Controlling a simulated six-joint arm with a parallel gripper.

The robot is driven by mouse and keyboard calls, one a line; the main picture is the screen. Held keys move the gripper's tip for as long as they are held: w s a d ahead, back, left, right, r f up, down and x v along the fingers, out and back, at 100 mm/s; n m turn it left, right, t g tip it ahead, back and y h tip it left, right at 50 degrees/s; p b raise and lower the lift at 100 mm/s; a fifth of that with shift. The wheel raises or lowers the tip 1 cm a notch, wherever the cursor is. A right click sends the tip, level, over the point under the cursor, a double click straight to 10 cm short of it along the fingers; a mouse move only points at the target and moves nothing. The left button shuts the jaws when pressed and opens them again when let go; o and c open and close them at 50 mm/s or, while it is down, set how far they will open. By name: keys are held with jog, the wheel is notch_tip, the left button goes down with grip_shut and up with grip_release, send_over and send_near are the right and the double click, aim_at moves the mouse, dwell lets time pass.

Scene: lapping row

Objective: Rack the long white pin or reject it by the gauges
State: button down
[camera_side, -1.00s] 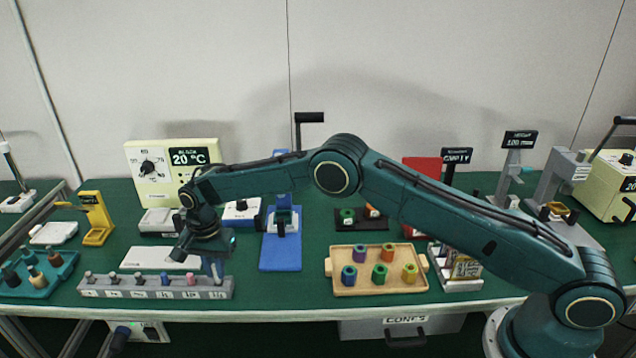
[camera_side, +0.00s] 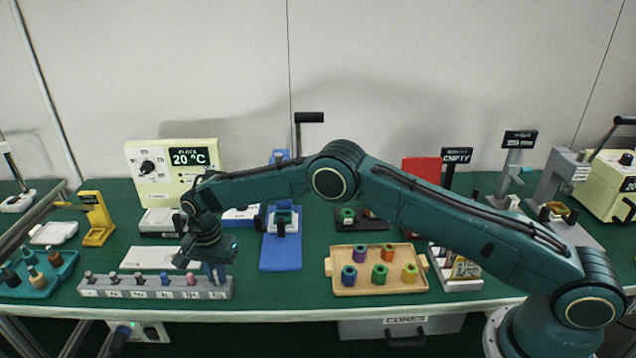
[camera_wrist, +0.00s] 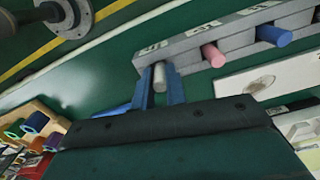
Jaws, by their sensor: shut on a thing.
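My gripper (camera_side: 215,272) is over the right end of the grey numbered rack (camera_side: 155,292). In the wrist view its two blue fingers (camera_wrist: 160,88) are shut on a pale grey-white pin (camera_wrist: 159,77), at the rack's end position. I cannot tell whether the pin is seated in its hole. The fingers hide most of it in the side view. Several other pins stand along the rack, including a pink one (camera_wrist: 213,54) and a blue one (camera_wrist: 273,35) nearest the gripper.
A white plate (camera_side: 160,258) lies behind the rack. A teal tray (camera_side: 40,286) and yellow gauge (camera_side: 97,220) are at left. The table's front edge is close.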

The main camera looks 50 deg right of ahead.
aim_at(215, 271)
jog(key=shift+f, duration=0.35)
jog(key=c, duration=1.3)
grip_release()
jog(key=shift+f, duration=0.1)
jog(key=shift+c, duration=0.2)
notch_tip(215, 271, up, 14)
